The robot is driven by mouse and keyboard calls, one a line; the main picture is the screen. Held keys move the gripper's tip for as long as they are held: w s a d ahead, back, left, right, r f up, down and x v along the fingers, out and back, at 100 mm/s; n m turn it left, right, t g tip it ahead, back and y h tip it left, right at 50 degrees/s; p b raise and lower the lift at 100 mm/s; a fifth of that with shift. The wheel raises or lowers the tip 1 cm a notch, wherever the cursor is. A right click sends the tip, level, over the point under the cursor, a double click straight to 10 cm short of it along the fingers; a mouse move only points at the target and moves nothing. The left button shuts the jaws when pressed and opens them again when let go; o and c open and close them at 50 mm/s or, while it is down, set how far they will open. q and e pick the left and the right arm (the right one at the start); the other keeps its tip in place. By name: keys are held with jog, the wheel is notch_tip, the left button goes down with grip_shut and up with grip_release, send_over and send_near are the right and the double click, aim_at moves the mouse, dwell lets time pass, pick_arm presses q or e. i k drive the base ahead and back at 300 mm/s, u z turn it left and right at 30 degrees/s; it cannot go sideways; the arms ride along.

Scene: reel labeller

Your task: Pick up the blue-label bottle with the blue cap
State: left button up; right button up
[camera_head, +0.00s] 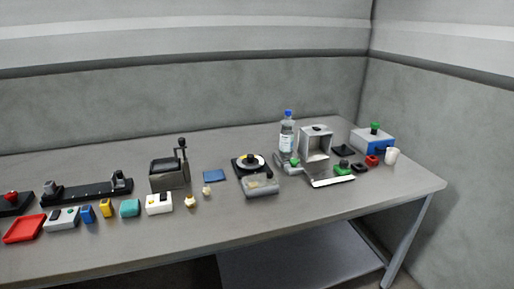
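The clear bottle with the blue cap (287,134) stands upright toward the back of the table, right of the middle of the view. Its label looks mostly pale, with small print that I cannot read. A small grey item with a green top stands in front of it and hides its base. The grey box-like device stands close to its right. Neither of my grippers is in view.
The grey table (300,217) holds a round turntable-like device (249,162) left of the bottle, an open grey box device (316,142), a blue-white box (373,141) and a white cup (392,156). A lever device (169,172) and small blocks stand left. The front strip is clear.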

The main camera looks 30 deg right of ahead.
aim_at(287, 133)
jog(key=u, duration=0.3)
jog(key=k, duration=0.4)
jog(key=z, duration=0.95)
jog(key=i, duration=0.85)
jog(key=z, duration=0.2)
